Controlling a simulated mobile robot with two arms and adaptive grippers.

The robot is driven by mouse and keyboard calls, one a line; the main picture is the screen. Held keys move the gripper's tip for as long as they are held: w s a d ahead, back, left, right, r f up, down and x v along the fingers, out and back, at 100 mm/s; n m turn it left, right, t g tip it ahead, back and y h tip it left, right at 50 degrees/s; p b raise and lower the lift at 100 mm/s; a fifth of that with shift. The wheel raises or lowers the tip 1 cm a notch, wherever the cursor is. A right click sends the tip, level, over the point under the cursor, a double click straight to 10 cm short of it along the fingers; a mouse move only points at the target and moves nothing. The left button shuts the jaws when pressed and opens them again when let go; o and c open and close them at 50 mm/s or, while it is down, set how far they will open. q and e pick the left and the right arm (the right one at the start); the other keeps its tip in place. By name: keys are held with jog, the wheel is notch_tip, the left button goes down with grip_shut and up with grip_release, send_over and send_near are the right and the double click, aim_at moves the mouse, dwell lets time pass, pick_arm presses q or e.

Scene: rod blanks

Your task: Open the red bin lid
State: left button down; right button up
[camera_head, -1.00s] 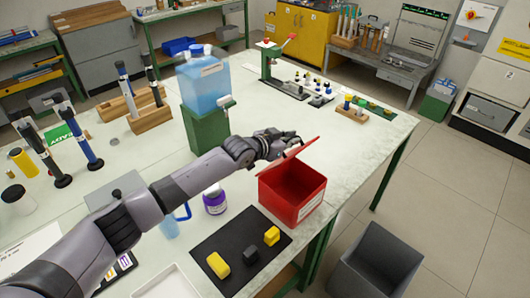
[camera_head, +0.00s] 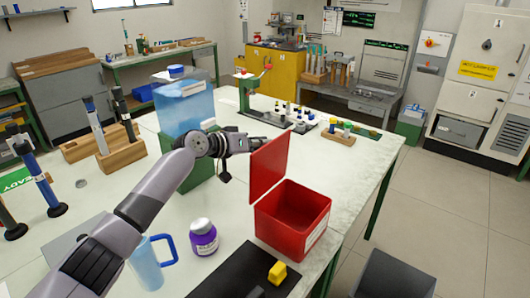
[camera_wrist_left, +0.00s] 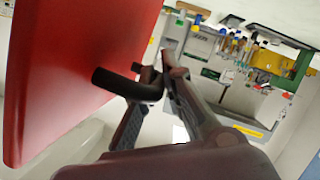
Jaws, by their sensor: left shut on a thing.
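The red bin (camera_head: 292,220) stands on the white bench near its front right edge, and its inside looks empty. Its red lid (camera_head: 269,167) is raised to about upright on the bin's left side. My left gripper (camera_head: 254,143) is at the upper part of the lid, on its outer side. In the left wrist view the red lid (camera_wrist_left: 75,70) fills the left, and the gripper (camera_wrist_left: 152,82) is shut on the lid's black handle (camera_wrist_left: 128,84). My right gripper is not in view.
A purple-labelled jar (camera_head: 203,238) and a blue-handled jug (camera_head: 150,262) stand left of the bin. A black mat (camera_head: 240,272) with a yellow block (camera_head: 277,272) lies in front. A blue water tank (camera_head: 184,105) stands behind my arm. A grey bin (camera_head: 395,278) is on the floor.

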pick_arm(q)
jog(key=shift+f, duration=0.15)
jog(key=c, duration=2)
grip_release()
jog(key=shift+w, duration=0.1)
jog(key=shift+o, duration=0.2)
jog(key=shift+a, duration=0.1)
jog(key=v, duration=1.2)
